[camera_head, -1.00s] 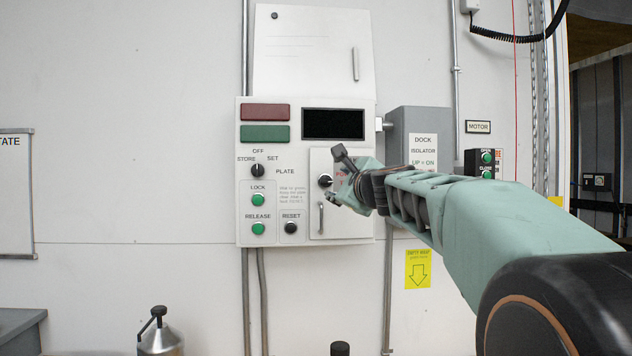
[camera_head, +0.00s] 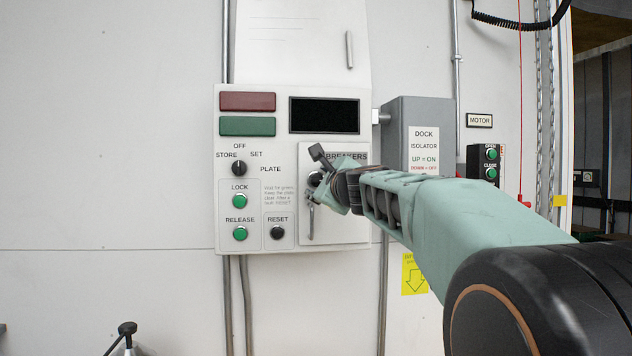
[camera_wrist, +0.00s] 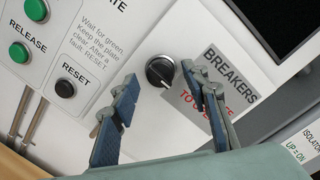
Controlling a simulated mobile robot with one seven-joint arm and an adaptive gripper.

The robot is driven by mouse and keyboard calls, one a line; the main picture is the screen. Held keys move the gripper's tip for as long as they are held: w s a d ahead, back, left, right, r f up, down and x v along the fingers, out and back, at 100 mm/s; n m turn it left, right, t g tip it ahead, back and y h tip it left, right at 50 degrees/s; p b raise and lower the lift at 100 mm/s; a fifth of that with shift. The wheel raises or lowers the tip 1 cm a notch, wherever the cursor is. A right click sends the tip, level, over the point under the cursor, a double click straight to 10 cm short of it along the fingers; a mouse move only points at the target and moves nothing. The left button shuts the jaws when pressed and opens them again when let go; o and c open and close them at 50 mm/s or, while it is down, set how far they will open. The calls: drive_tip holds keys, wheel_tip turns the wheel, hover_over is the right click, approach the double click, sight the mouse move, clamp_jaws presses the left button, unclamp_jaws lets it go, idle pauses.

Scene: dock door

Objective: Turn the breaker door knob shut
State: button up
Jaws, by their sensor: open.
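The breaker door (camera_head: 345,226) is a pale panel on the lower right of the control box, labelled BREAKERS, and it looks closed against the box. Its round black knob (camera_wrist: 160,71) shows in the wrist view with a pale pointer line across it; in the head view it is mostly hidden behind my gripper. My gripper (camera_wrist: 168,87) is open, with one blue finger on each side of the knob in the picture. The fingertips look near the knob, but I cannot tell whether they touch it. A vertical door handle (camera_head: 311,221) shows below my gripper in the head view.
The box also carries a black selector (camera_head: 239,168), green LOCK (camera_head: 239,201) and RELEASE (camera_head: 240,233) buttons and a black RESET button (camera_head: 277,232). A grey dock isolator box (camera_head: 417,140) stands close on the right. Bare wall lies to the left.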

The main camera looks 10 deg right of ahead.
drive_tip(key=shift+w, duration=0.1)
drive_tip(key=shift+r, duration=0.1)
drive_tip(key=shift+c, duration=0.4)
clamp_jaws()
